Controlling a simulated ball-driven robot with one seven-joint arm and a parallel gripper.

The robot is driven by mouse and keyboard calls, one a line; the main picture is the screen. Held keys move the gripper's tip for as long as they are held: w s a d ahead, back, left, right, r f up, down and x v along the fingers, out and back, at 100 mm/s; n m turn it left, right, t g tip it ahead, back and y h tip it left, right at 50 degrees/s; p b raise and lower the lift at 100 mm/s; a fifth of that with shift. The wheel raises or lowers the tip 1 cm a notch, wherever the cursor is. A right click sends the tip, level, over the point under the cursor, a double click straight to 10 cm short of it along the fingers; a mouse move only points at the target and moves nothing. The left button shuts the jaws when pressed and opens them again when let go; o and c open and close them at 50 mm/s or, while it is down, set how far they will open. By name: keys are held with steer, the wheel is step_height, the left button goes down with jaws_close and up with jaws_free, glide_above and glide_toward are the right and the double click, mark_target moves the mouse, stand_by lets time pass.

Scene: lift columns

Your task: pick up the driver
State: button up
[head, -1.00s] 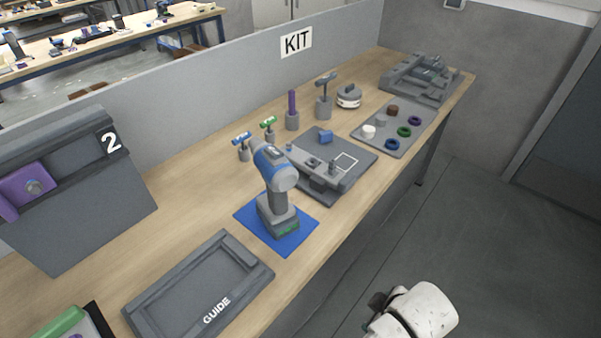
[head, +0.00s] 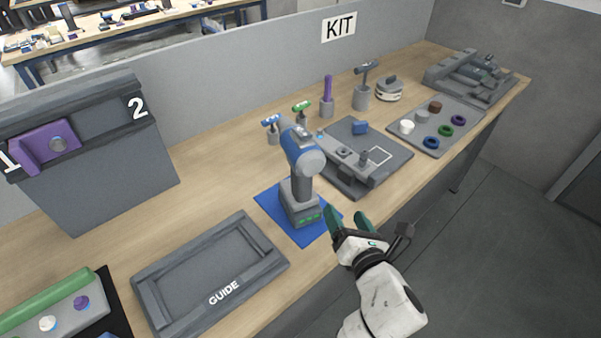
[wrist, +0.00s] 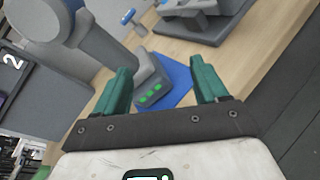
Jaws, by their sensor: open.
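The driver (head: 302,173) is a grey and blue cordless tool standing upright on its battery base on a blue mat (head: 270,205). My gripper (head: 347,217) is in front of the table edge, just right of the driver's base. Its two green fingers are apart and nothing is between them. In the wrist view the driver's handle and base (wrist: 150,85) show beyond the left finger of my gripper (wrist: 162,85), and the blue mat (wrist: 178,82) shows between the fingers. I cannot tell whether the left finger touches the base.
A grey GUIDE tray (head: 165,283) lies left of the mat. A grey fixture plate (head: 395,160) is close behind the driver on the right. Small T-handled tools (head: 272,130) stand behind it. A parts tray (head: 435,140) lies farther right. Free floor lies right of the table.

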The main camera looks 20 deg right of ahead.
mark_target(306, 188)
steer(key=w+a+n+y, duration=0.1)
steer(key=w+n, duration=0.1)
steer(key=w+a+r+n+t+y, duration=0.1)
steer(key=w+a+n, duration=0.1)
steer(key=n, duration=0.1)
steer(key=w+a+r+n+t, duration=0.1)
steer(key=w+a+n, duration=0.1)
steer(key=shift+w+a+r+n+y, duration=0.15)
steer(key=shift+w+r+n+y, duration=0.05)
steer(key=shift+w+n+y, duration=0.2)
steer(key=shift+w, duration=3)
steer(key=shift+c, duration=0.4)
jaws_close()
steer(key=shift+r, duration=0.15)
